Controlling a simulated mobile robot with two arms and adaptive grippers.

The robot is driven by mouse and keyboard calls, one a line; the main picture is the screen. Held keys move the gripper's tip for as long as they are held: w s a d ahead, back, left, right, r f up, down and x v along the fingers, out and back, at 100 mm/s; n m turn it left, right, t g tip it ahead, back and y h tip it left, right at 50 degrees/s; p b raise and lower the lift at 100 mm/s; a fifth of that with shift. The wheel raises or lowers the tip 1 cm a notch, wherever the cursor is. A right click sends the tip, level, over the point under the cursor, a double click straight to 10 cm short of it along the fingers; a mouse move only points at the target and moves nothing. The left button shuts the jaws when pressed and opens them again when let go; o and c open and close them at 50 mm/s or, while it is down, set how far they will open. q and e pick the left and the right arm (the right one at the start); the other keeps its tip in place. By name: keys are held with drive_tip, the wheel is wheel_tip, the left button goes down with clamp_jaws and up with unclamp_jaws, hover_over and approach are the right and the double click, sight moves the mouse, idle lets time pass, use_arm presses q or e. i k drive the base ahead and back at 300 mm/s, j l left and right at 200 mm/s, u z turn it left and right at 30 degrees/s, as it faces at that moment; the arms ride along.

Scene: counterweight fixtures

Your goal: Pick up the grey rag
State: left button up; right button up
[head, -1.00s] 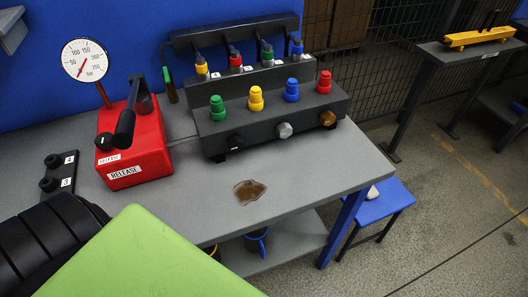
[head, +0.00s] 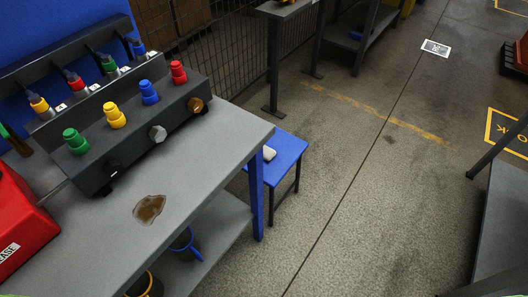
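A small pale grey-white thing, likely the grey rag (head: 269,153), lies on the blue stool (head: 287,153) just right of the bench, near the stool's left edge. The bench corner is close beside it, and its left part may be hidden by the bench. It is too small to make out folds. Neither of my grippers shows in the head view.
The grey bench (head: 100,235) carries a black manifold (head: 140,125) with coloured caps, a red pump (head: 20,225) and a brown puddle (head: 149,208). Containers stand on its lower shelf. A grey table (head: 503,225) stands at right. Open floor (head: 370,200) lies between.

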sight(269, 153)
drive_tip(key=i+l+u, duration=0.1)
drive_tip(key=u, duration=0.45)
drive_tip(key=i+l+u, duration=0.25)
drive_tip(key=l, duration=0.35)
drive_tip(key=l+u, duration=0.25)
drive_tip(key=l, duration=0.3)
drive_tip(key=i+l+u, duration=0.25)
drive_tip(key=l, duration=0.4)
drive_tip(key=k, duration=0.1)
